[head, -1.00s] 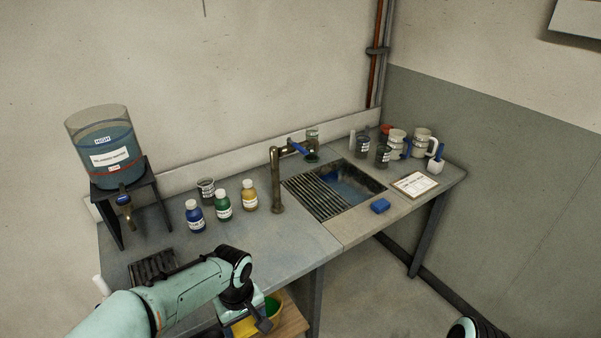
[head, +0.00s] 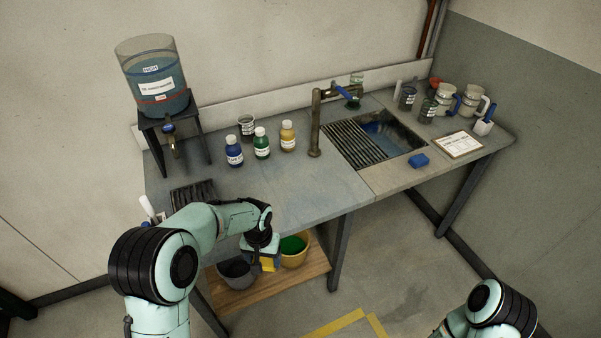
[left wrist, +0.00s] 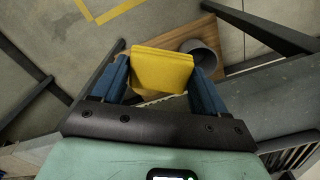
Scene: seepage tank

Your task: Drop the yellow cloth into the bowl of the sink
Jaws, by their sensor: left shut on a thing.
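The yellow cloth (left wrist: 161,70) is folded into a flat pad and sits between the blue fingers of my left gripper (left wrist: 163,82) in the left wrist view. In the head view my left gripper (head: 262,256) is in front of the bench's front edge, shut on the cloth (head: 268,265), which is mostly hidden there. The sink bowl (head: 408,143) is set in the bench at the right, with a slatted grate over its left part. It lies well to the right of and behind the gripper. My right arm shows at the lower right; its gripper is out of view.
A tap (head: 316,125) stands at the sink's left. Blue (head: 234,152), green (head: 262,144) and amber (head: 288,137) bottles stand left of it. Buckets (head: 237,271) stand on the low shelf.

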